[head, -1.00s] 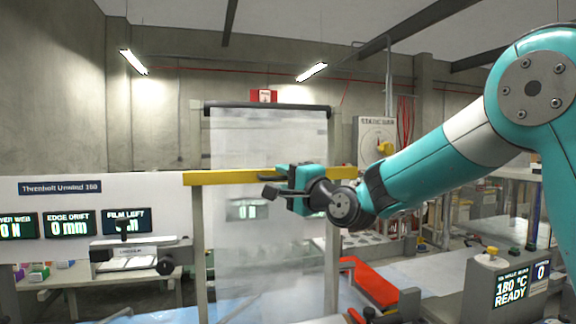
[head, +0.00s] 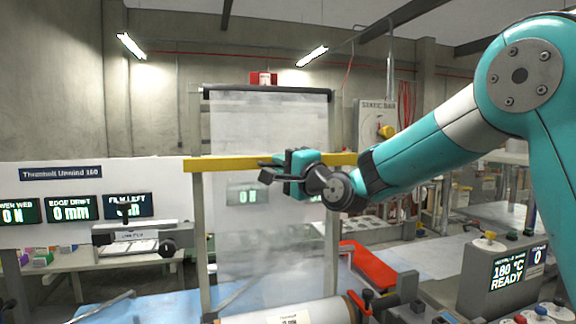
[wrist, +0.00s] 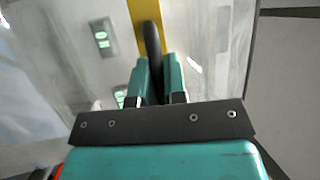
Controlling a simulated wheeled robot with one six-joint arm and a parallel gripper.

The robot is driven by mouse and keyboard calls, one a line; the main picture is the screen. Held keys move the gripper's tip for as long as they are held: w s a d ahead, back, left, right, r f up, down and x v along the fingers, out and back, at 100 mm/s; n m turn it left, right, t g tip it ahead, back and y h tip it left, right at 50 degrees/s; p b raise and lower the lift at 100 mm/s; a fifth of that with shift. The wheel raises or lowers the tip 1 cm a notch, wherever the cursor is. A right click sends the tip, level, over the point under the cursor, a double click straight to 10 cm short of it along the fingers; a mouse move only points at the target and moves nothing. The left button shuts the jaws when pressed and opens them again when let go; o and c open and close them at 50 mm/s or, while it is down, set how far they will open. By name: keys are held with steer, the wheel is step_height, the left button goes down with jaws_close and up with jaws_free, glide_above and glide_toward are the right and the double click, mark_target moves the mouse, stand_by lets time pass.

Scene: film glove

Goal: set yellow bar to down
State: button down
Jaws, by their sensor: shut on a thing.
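The yellow bar (head: 228,164) runs level across the upright frame, in front of the hanging clear film (head: 268,121). It also shows at the top of the wrist view (wrist: 143,14). My gripper (head: 272,170) is at the bar, right of its middle. In the wrist view my gripper (wrist: 157,64) has its teal fingers closed on a dark handle (wrist: 152,42) that lies against the bar. My gripper and arm hide part of the bar in the head view.
A film roll (head: 285,318) lies low in front of the frame. A red tray (head: 368,267) is on the right, near a grey box reading 180 °C READY (head: 489,268). A white panel with displays (head: 70,207) stands at the left.

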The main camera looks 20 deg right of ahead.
step_height(320, 180, down, 10)
steer(key=b, duration=0.9)
steer(key=shift+f, duration=0.1)
steer(key=c, duration=1.2)
jaws_free()
steer(key=shift+s, duration=0.1)
steer(key=b+v, duration=0.7)
steer(key=v, duration=1)
steer(key=shift+s+b, duration=0.15)
steer(key=shift+b, duration=0.2)
